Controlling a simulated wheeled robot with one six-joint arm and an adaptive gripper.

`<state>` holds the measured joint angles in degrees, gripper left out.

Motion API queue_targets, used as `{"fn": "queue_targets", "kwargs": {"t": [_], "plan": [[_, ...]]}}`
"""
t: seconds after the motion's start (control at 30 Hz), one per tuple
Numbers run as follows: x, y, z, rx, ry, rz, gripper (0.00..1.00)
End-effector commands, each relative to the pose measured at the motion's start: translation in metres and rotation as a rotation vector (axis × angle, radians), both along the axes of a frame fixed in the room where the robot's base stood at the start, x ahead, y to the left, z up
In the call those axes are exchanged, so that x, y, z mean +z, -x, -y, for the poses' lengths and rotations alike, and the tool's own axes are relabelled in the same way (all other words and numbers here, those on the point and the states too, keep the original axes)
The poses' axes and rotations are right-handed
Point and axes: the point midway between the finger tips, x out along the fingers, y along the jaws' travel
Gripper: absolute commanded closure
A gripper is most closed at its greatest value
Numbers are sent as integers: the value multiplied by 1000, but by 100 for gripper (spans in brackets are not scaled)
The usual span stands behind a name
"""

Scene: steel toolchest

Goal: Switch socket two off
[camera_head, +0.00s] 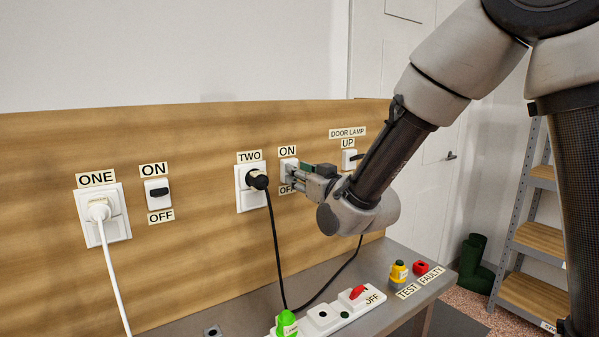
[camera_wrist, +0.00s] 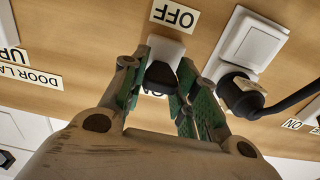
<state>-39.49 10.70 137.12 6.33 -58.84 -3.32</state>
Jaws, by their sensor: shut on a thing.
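Socket two (camera_head: 247,200) is a white wall socket under the label TWO, with a black plug (camera_head: 258,180) in it. Its switch (camera_head: 287,164), a white plate, sits to its right between the labels ON and OFF. My gripper (camera_head: 303,171) is at this switch and hides much of it. In the wrist view, which looks upside down, the black lever (camera_wrist: 161,76) lies between the two green fingers, and they are shut on it. The OFF label (camera_wrist: 175,16) is clear of the fingers; the ON label is mostly hidden. I cannot tell the lever's exact tilt.
Socket one (camera_head: 101,214) and its switch (camera_head: 157,192) are to the left. The door lamp switch (camera_head: 350,159) is close on the right, beside my arm. A black cord hangs to a power strip (camera_head: 340,308) on the bench below. Yellow and red items (camera_head: 399,272) stand at right.

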Motion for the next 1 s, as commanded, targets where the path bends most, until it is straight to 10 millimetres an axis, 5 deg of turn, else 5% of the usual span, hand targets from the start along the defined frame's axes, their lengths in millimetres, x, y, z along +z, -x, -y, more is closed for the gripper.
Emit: {"fn": "queue_targets", "kwargs": {"t": [0.9,0.93,1.0], "plan": [[-12,-1,0,0,-110,164,94],[-12,-1,0,0,-110,164,67],[-11,-1,0,0,-110,165,54]]}}
